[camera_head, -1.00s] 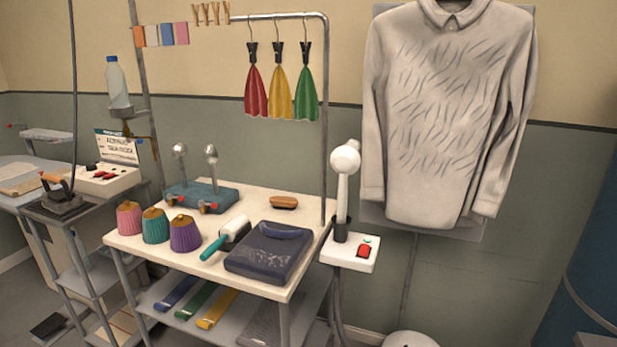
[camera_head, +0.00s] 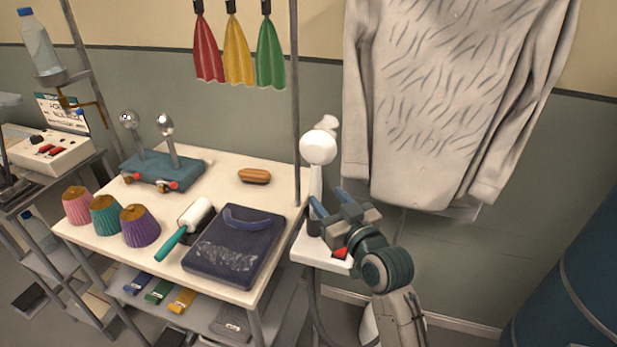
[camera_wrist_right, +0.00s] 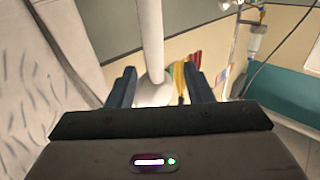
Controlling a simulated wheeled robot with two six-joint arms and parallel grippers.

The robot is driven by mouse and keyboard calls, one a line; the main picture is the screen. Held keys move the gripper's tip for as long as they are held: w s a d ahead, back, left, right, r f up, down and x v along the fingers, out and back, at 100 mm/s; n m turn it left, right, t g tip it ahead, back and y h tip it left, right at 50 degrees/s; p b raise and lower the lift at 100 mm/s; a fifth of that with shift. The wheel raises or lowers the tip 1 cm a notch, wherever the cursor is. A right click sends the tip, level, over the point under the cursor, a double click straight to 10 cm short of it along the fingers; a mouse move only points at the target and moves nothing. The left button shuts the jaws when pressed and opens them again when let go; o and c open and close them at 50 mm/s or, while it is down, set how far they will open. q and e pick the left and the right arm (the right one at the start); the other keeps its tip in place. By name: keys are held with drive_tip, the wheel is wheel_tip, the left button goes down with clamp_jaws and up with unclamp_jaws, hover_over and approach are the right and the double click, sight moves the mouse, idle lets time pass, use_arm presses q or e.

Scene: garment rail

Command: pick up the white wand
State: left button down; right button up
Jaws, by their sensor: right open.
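In the head view the gripper partly hides the holder and stand. My left gripper is not in view.
A white table (camera_head: 215,276) to the left holds a folded dark cloth (camera_head: 235,250), a lint roller (camera_head: 187,225), a brush (camera_head: 254,176) and a teal block with knobs (camera_head: 165,168). A grey patterned shirt (camera_head: 440,100) hangs behind my right gripper. A metal pole (camera_head: 295,100) stands left of the wand.

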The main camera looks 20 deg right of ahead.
sight(318, 183)
drive_tip(key=w, duration=0.3)
drive_tip(key=shift+a+p, duration=0.3)
drive_tip(key=w+p, duration=0.2)
drive_tip(key=w, duration=0.2)
drive_tip(key=shift+w+a+f, duration=0.1)
drive_tip(key=shift+w+f, duration=0.15)
drive_tip(key=shift+w, duration=0.45)
drive_tip(key=shift+s+r, duration=0.1)
clamp_jaws()
